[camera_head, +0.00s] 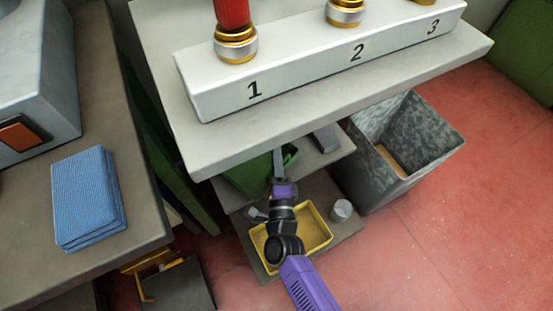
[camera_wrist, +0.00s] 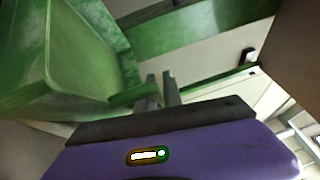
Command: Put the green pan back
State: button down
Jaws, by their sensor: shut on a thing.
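The green pan (camera_head: 248,181) shows in the camera_head view under the front edge of the white counter, partly hidden by that counter and by my arm. In the camera_wrist view the pan (camera_wrist: 60,60) fills the left side, close to the camera, with a short green handle reaching to my fingers. My gripper (camera_head: 278,157) is at the pan; its fingers (camera_wrist: 160,92) are shut on the green handle. Whether the pan rests on the shelf (camera_head: 318,158) or hangs just above it, I cannot tell.
A yellow tray (camera_head: 318,226) and a grey cup (camera_head: 341,209) sit on the lower shelf beneath my arm. A grey block (camera_head: 326,138) lies right of the pan. A grey bin (camera_head: 375,178) stands right. The numbered counter (camera_head: 330,110) overhangs; a side bench (camera_head: 130,200) is left.

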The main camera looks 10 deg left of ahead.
jog(key=c, duration=1.5)
grip_release()
jog(key=p+v, duration=0.2)
jog(key=v, duration=1)
jog(key=shift+s, duration=0.1)
